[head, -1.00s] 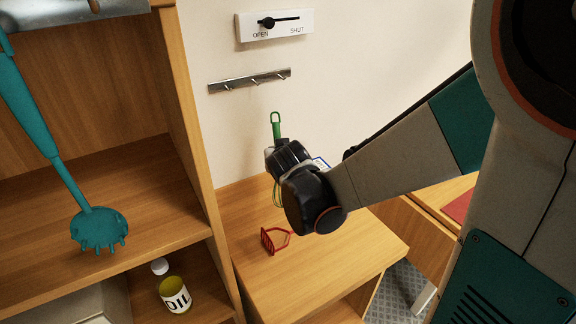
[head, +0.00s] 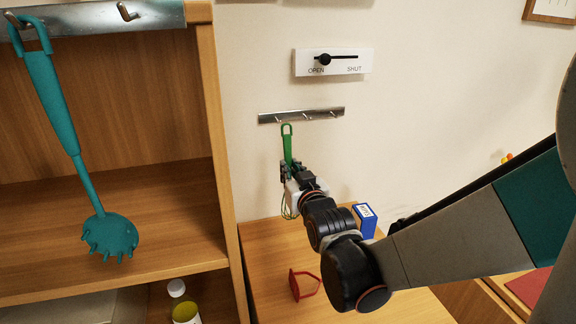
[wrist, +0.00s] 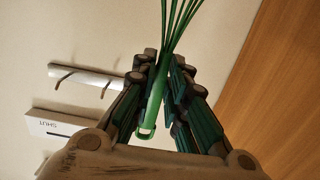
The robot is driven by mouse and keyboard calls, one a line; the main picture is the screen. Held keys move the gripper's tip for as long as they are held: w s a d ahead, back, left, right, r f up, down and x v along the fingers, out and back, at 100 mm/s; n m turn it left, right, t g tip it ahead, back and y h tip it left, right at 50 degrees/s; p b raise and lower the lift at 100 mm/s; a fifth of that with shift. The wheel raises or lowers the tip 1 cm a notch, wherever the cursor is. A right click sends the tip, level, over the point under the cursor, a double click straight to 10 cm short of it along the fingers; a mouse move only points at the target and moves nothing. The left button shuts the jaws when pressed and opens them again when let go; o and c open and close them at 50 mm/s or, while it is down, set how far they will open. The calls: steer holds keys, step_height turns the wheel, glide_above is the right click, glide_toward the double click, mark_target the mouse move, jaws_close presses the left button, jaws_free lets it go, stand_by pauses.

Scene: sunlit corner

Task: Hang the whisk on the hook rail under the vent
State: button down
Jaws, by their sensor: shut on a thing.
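The whisk (head: 288,148) has a green handle with a loop at its top and thin green wires below. My gripper (head: 291,170) is shut on the handle and holds the whisk roughly upright, loop up. The metal hook rail (head: 325,114) is on the wall under the white OPEN/SHUT vent panel (head: 334,70).
A teal utensil (head: 65,120) hangs from another rail (head: 100,16) on the wooden shelf unit (head: 212,130) at left. Below my gripper, the counter (head: 270,240) holds a red utensil (head: 303,284) and a blue box (head: 365,221). A yellow jar (head: 186,312) is lower left.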

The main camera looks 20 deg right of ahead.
steer(key=w+f+b, duration=0.1)
steer(key=w+b, duration=0.1)
steer(key=w, duration=0.6)
steer(key=shift+w+f, duration=0.15)
steer(key=shift+f, duration=0.2)
stand_by(0.6)
stand_by(0.6)
steer(key=c, duration=1.5)
jaws_free()
steer(key=s+f+g, duration=0.2)
steer(key=s+g, duration=0.1)
steer(key=s, duration=0.8)
steer(key=s+f+g, duration=0.2)
steer(key=s+g, duration=0.1)
steer(key=s, duration=0.9)
steer(key=s+f+g, duration=0.3)
steer(key=s+g, duration=0.1)
steer(key=s, duration=0.8)
steer(key=shift+s, duration=0.1)
